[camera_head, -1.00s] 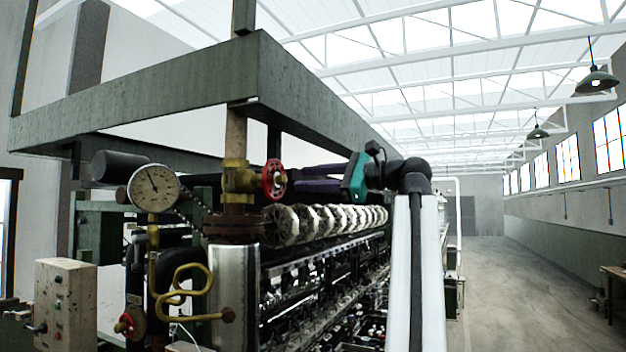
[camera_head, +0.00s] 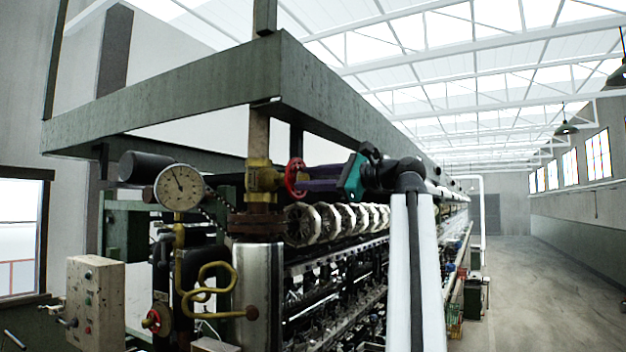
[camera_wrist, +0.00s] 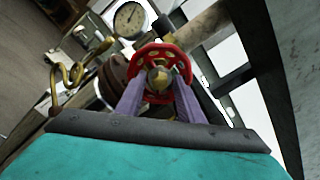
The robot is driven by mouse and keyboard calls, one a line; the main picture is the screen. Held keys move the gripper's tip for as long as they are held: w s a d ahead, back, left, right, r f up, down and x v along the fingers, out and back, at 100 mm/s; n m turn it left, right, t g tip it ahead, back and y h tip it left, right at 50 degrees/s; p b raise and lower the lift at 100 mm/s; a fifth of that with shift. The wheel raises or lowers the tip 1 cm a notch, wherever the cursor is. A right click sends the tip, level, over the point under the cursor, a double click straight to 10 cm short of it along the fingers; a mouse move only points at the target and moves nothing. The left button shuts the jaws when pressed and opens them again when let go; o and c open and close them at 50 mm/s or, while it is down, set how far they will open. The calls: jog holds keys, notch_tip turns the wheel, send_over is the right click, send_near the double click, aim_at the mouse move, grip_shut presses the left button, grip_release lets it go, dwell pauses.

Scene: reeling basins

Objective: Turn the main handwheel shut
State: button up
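The main handwheel is a red wheel (camera_head: 296,177) on a brass valve body (camera_head: 262,178) on the vertical pipe. In the wrist view the red wheel (camera_wrist: 174,53) faces me with spokes and a brass hub (camera_wrist: 159,77). My gripper (camera_head: 308,184), with purple fingers and a teal body, is right in front of the wheel. In the wrist view my gripper (camera_wrist: 158,90) has its fingers spread apart, one on each side of the hub, overlapping the lower rim. I cannot tell whether the fingertips touch it. Nothing is clamped between them.
A pressure gauge (camera_head: 180,187) and a curled brass pipe (camera_head: 207,285) stand left of the valve. A smaller red valve wheel (camera_head: 152,320) is lower down, by a control box (camera_head: 96,303). A green beam (camera_head: 200,90) runs overhead. The floor at right (camera_head: 540,290) is open.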

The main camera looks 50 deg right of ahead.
grip_shut()
jog(key=shift+m, duration=5.2)
grip_release()
jog(key=shift+v, duration=1.5)
